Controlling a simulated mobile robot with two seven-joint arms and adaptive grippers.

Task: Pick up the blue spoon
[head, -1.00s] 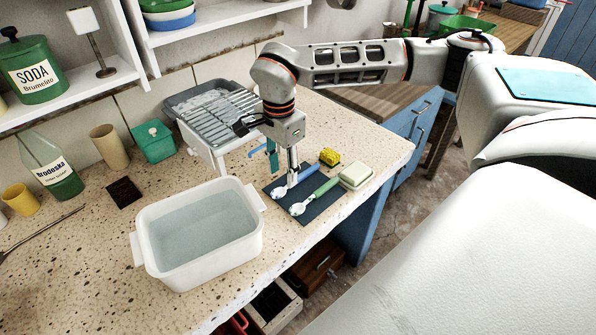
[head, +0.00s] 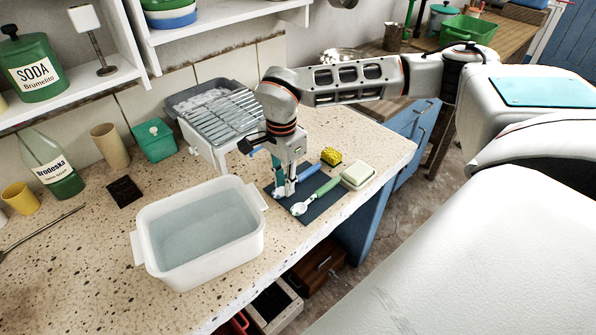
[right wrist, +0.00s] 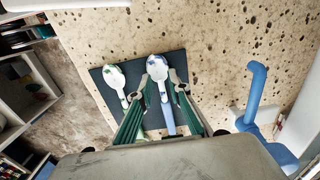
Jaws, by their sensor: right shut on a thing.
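The blue spoon, with a blue handle (head: 308,171) and pale bowl, lies on a dark mat (head: 317,212) on the speckled counter. My right gripper (head: 285,190) points down over it, its fingers shut on the spoon near where bowl and handle meet. In the right wrist view the spoon's bowl (right wrist: 159,68) shows beyond the fingertips and its blue handle (right wrist: 168,120) runs between the fingers. The spoon still appears to be at the mat. A green-handled spoon (head: 326,188) lies beside it on the mat, apart from the gripper. My left gripper is out of view.
A yellow sponge (head: 331,156) and a pale soap dish (head: 358,175) are close by. A white basin of water (head: 259,235) stands left of the mat. A dish rack (head: 222,122) stands behind. A blue bent piece (right wrist: 255,95) is right of the gripper in the wrist view.

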